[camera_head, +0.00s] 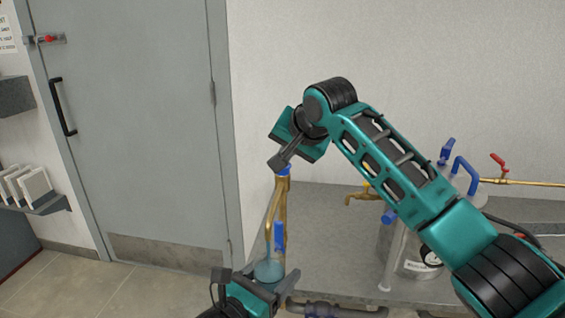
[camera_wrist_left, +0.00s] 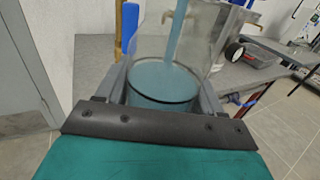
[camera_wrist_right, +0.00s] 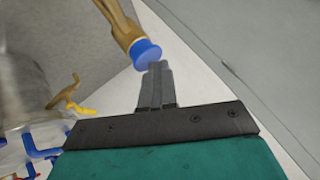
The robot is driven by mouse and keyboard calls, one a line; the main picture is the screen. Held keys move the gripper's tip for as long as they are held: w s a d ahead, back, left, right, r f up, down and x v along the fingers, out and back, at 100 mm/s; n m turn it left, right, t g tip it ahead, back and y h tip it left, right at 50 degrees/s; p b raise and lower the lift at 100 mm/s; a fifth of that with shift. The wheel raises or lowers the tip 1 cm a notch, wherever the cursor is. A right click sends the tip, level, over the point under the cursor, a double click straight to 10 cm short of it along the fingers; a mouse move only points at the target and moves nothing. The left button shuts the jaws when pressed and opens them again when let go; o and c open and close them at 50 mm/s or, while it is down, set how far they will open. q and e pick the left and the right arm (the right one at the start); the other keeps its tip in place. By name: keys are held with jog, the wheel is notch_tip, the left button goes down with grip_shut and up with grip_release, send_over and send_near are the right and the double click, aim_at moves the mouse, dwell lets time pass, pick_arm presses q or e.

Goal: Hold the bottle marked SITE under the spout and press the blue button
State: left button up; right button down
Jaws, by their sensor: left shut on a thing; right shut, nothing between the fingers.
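My left gripper (camera_head: 256,287) is shut on a clear bottle (camera_head: 270,270), with a finger on each side in the left wrist view (camera_wrist_left: 162,88). The bottle (camera_wrist_left: 212,42) has blue liquid (camera_wrist_left: 160,80) inside, and a blue stream (camera_wrist_left: 177,30) falls into it. No SITE marking is visible on it. The brass spout pipe (camera_head: 270,215) rises above the bottle. The blue button (camera_head: 284,170) caps the brass post. My right gripper (camera_head: 274,163) is shut and empty, its fingertips at the button; in the right wrist view they appear against the button's (camera_wrist_right: 145,51) edge.
A steel vessel (camera_head: 405,255) with blue handles and a brass tap (camera_head: 362,196) stands on the grey counter (camera_head: 325,225) to the right. A grey door (camera_head: 140,130) is at left. Pipes run below the counter edge. The counter's left part is fairly clear.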

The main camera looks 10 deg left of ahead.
dwell(0.3)
jog(key=shift+r, duration=0.85)
jog(key=shift+r, duration=2.55)
jog(key=shift+f, duration=0.15)
pick_arm(q)
jog(key=s+b, duration=0.1)
jog(key=s, duration=0.9)
pick_arm(e)
jog(key=shift+f, duration=0.4)
jog(key=shift+f, duration=0.1)
